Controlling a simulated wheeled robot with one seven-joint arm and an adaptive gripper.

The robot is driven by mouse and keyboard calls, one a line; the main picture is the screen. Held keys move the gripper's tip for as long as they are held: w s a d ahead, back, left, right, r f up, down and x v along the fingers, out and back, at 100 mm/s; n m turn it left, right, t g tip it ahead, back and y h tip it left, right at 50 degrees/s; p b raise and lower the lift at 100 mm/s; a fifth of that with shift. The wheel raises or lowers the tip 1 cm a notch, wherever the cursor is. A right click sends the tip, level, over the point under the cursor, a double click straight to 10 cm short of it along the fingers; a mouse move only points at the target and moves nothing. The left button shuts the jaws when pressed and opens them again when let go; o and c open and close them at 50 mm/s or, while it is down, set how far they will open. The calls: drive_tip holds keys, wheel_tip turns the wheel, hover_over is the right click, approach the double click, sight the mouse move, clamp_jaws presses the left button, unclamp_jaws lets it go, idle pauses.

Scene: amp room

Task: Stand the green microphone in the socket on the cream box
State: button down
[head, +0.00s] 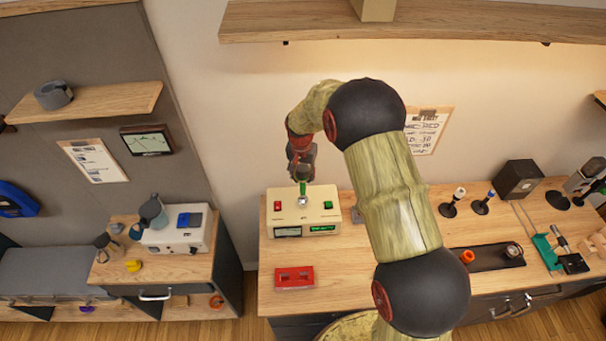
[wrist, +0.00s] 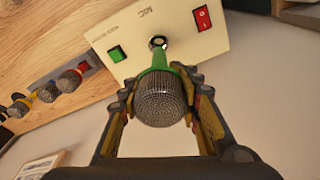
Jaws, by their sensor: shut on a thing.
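The cream box (head: 329,206) stands on the wooden bench, with its round metal socket (head: 303,201) on top between a red and a green switch. My gripper (head: 302,170) is above the box, shut on the green microphone (head: 303,188). In the wrist view the fingers (wrist: 160,103) clasp the microphone at its mesh head (wrist: 160,104), and its green handle (wrist: 160,63) points towards the socket (wrist: 158,41). The handle's far end overlaps the near edge of the socket in the wrist view; I cannot tell whether it is inside or just above.
A red block (head: 294,278) lies in front of the cream box. On the right of the bench are a dark tray (head: 487,258), upright microphones (head: 481,206) on stands and a black speaker (head: 518,179). A wooden shelf (head: 450,22) hangs above.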

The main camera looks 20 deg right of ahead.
sight(302, 169)
drive_tip(key=shift+f+b, duration=2)
drive_tip(key=shift+f, duration=1.3)
drive_tip(key=c, duration=1.2)
unclamp_jaws()
drive_tip(key=r, duration=0.8)
drive_tip(key=s+r, duration=0.1)
drive_tip(key=r, duration=0.3)
drive_tip(key=shift+a, duration=0.4)
